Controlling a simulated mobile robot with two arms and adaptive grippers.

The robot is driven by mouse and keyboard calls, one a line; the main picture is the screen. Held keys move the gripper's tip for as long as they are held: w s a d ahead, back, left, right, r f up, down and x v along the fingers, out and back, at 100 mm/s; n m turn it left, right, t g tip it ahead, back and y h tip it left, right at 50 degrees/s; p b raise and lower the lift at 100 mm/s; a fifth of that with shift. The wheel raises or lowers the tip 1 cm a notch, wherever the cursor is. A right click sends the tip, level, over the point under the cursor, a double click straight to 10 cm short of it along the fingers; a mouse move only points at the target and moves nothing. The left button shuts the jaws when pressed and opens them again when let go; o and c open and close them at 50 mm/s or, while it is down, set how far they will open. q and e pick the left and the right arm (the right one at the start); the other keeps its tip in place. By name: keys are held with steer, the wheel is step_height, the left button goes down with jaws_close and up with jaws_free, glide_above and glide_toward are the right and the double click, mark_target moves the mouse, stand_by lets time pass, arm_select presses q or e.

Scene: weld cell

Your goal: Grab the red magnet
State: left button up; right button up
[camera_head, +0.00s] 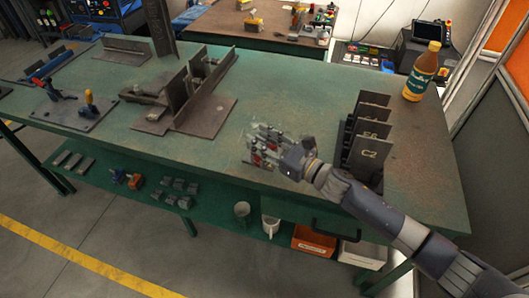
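My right gripper (260,146) reaches in from the right on my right arm and is low over the front middle of the green table (225,165). Small red patches, which look like the red magnet (257,159), show at its fingers. The fingers cover most of it, so I cannot tell whether they are closed on it or only around it. My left gripper is not in view.
Upright dark plates (369,130), one marked C2, stand in a rack right of my gripper. A bottle (421,72) stands at the back right. A steel assembly (187,95) stands left of the gripper. An orange bin (314,241) is on the lower shelf.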

jaws_close()
steer(key=shift+r, duration=0.2)
steer(key=shift+r, duration=0.1)
